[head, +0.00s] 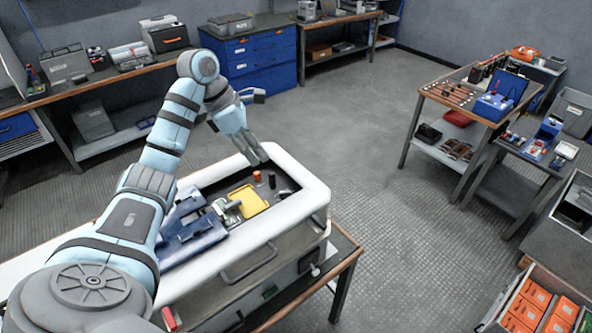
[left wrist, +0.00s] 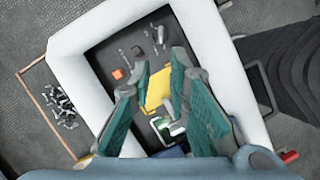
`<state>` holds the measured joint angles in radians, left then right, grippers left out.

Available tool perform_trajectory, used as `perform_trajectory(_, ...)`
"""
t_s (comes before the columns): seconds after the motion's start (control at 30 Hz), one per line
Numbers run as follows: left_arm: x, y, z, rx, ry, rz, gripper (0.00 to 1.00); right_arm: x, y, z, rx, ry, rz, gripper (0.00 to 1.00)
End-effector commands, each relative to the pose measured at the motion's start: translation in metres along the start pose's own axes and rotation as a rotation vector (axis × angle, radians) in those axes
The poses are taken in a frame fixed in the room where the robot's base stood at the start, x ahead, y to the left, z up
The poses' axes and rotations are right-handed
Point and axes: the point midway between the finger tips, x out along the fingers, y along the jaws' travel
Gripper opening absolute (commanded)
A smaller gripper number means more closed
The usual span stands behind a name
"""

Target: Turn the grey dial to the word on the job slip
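My left gripper (head: 256,153) hangs over the far part of a white-rimmed bin top. In the left wrist view its fingers (left wrist: 161,62) are apart, with nothing between the tips. A small pale knob (head: 315,270) sticks out from the bin unit's front side, beside a dark panel; I cannot tell whether it is the grey dial. A yellow flat piece (head: 248,201) lies inside the rim and also shows beyond the fingers in the left wrist view (left wrist: 160,90). I cannot make out a job slip or any words. My right gripper is out of view.
Inside the white rim (head: 292,170) lie an orange piece (head: 257,176), a small dark cylinder (head: 272,180) and blue cases (head: 190,238). A handle (head: 248,264) juts from the front. Workbenches line the back; a tool table (head: 470,95) stands right. The middle floor is clear.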

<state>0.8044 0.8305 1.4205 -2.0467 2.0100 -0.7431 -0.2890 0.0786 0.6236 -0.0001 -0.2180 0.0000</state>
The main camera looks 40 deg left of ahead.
Motion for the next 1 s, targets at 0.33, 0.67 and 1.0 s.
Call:
perform_trajectory(0.33, 0.041, 0.001, -0.011, 0.032, 0.005, 0.000, 0.16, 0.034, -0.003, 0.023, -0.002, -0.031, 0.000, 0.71)
perform_trajectory(0.67, 0.122, 0.000, -0.008, 0.031, 0.007, -0.002, 0.16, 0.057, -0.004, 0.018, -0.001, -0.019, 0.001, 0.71)
perform_trajectory(1.0, 0.143, 0.001, -0.007, 0.033, 0.006, 0.001, 0.16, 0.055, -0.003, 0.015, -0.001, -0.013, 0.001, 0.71)
